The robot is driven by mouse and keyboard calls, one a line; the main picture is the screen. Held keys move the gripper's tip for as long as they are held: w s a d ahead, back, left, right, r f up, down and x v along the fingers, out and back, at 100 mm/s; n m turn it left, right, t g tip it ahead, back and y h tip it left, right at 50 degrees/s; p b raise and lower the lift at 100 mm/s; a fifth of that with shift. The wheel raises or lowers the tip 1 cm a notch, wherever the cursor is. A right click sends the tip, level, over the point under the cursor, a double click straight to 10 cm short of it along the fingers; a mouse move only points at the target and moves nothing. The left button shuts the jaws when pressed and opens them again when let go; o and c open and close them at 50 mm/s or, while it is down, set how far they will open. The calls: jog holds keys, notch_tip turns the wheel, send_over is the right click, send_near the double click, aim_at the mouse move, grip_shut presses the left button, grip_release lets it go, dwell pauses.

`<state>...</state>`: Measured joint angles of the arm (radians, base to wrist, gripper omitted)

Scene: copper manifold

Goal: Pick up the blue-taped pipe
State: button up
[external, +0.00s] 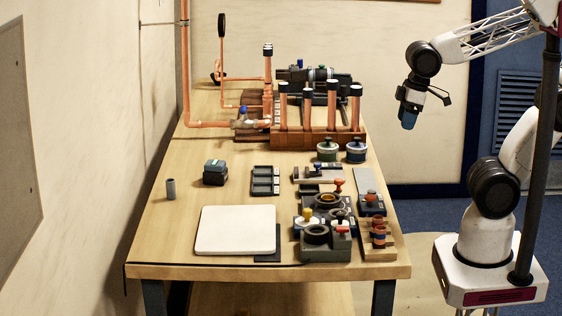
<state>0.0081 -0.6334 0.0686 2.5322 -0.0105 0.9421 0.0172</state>
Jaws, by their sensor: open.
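Several upright copper pipes with black caps (332,105) stand in a wooden rack (300,141) at the middle back of the table. I cannot make out blue tape on any of them at this size. A pipe with a dark cap that may carry a bluish band (267,65) stands behind the rack, to its left. My gripper (408,122) hangs in the air to the right of the table, pointing down, well apart from the pipes. It is open with nothing seen in it; its fingers are small and dark with blue parts.
A copper pipe run (186,70) rises along the left wall. Bare wood lies left of the tray.

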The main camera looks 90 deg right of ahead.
jog(key=w+a+f+n+t+h, duration=0.2)
jog(key=w+a+f+n+h, duration=0.3)
jog(key=n, duration=0.7)
jog(key=n+t+y, duration=0.8)
jog(key=n+t, duration=0.1)
jog(key=n, duration=1.8)
send_near(380, 240)
jog(key=shift+w+d, duration=0.35)
jog(key=shift+w, duration=0.55)
jog(key=shift+w+m, duration=0.15)
jog(key=shift+m, duration=0.15)
jog(key=shift+x, duration=1.15)
